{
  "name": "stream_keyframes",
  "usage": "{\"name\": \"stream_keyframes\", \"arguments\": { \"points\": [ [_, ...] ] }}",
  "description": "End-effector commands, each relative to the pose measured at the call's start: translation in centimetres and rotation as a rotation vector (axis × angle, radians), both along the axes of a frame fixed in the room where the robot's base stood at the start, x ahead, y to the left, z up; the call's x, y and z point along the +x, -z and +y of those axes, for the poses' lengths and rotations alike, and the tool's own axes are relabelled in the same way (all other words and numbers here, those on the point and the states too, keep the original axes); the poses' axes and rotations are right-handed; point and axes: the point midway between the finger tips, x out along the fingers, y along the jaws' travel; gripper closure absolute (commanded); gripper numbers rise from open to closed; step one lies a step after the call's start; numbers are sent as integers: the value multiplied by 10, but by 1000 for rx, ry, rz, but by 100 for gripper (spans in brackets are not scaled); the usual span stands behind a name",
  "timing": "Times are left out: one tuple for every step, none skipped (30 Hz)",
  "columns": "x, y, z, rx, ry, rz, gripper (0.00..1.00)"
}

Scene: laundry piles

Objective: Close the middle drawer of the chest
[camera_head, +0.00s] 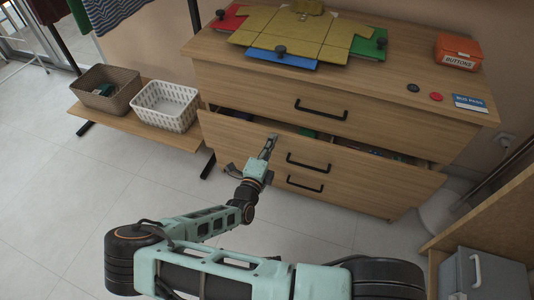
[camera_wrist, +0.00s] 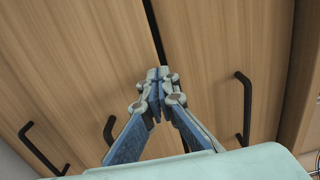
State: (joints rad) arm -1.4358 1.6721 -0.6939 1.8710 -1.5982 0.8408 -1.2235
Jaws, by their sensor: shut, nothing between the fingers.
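The wooden chest (camera_head: 400,118) stands ahead with black bar handles on its drawers. Its middle drawer (camera_head: 235,136) stands partly open, and small coloured things show in the gap behind its front. The middle drawer's handle (camera_head: 308,163) is right of my gripper. My gripper (camera_head: 271,141) is shut and empty, its tips at the upper part of the middle drawer's front. In the wrist view my gripper (camera_wrist: 158,75) points at the dark gap beside the drawer front (camera_wrist: 80,60); whether it touches the wood I cannot tell.
The top drawer (camera_head: 270,90) looks shut. A brown basket (camera_head: 107,90) and white basket (camera_head: 165,106) sit on a low shelf at left. A grey box (camera_head: 485,275) stands lower right.

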Motion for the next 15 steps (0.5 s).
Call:
{"name": "stream_keyframes", "arguments": {
  "points": [
    [4, 1, -1, 0, -1, 0, 100],
    [6, 1, -1, 0, -1, 0, 100],
    [7, 0, -2, 1, -1, -1, 100],
    [8, 0, -2, 1, -1, -1, 100],
    [9, 0, -2, 1, -1, -1, 100],
    [9, 0, -2, 1, -1, 0, 100],
    [10, 0, -2, 1, -1, 0, 100],
    [10, 0, -2, 1, -1, 0, 100],
    [10, 0, -2, 1, -1, 0, 100],
    [9, 0, -2, 1, -1, 0, 100],
    [9, 0, -2, 1, -1, 0, 100],
    [9, 0, -2, 1, -1, 0, 100],
    [9, 0, -2, 1, -1, 0, 100],
    [9, 0, -2, 1, -1, 0, 100],
    [10, -1, -3, 1, -1, 0, 100]
  ]
}}
